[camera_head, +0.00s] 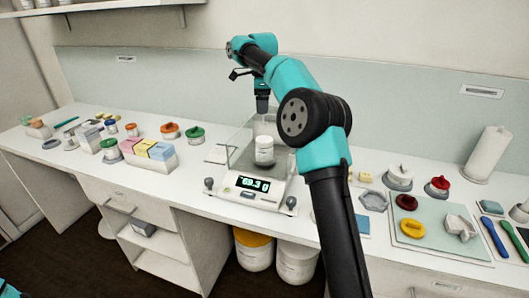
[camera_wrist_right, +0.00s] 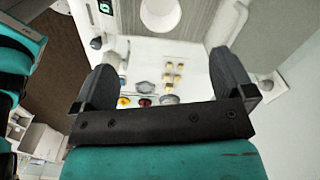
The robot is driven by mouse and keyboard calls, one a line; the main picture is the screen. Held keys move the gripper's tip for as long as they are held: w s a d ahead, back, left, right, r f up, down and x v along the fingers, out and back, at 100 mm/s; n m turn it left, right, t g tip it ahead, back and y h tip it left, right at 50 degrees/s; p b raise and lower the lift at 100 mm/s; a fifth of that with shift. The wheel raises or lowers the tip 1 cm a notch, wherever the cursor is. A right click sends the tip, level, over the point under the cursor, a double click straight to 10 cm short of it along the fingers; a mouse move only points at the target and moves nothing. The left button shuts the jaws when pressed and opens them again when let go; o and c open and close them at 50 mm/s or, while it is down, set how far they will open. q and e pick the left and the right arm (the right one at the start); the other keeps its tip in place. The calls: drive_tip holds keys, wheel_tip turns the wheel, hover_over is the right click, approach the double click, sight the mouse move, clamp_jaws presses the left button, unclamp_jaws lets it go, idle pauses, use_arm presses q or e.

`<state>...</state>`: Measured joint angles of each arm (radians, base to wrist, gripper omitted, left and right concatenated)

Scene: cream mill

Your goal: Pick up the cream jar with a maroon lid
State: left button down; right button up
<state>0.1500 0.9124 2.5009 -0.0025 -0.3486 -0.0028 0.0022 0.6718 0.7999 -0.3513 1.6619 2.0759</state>
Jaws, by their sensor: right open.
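A white jar (camera_head: 264,152) stands upright on the scale (camera_head: 252,190), inside its clear shield; I see no maroon lid on it. A dark red lid-like piece (camera_head: 406,202) lies on the pale green mat (camera_head: 408,232). Just behind it stands a low grey container with a red top (camera_head: 437,186). I cannot tell which of these is the maroon-lidded jar. My right gripper (camera_head: 262,106) points down above the scale, over the white jar. In the right wrist view its fingers (camera_wrist_right: 163,65) are apart and empty. My left gripper is out of view.
The scale reads 69.3 g. Left of it are jars with orange and green lids (camera_head: 194,133) and a rack of coloured blocks (camera_head: 150,152). A paper roll (camera_head: 488,153) and blue and green tools (camera_head: 494,238) are at the right. Tubs (camera_head: 254,252) stand below the counter.

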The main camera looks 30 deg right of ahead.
drive_tip(key=shift+s+d+r, duration=0.1)
drive_tip(key=shift+s+d, duration=0.05)
drive_tip(key=shift+d, duration=0.2)
hover_over(264, 149)
drive_tip(key=w+d, duration=0.2)
drive_tip(key=w, duration=0.1)
wheel_tip(264, 149, down, 12)
drive_tip(key=shift+s, duration=0.1)
drive_tip(key=shift+f, duration=2.75)
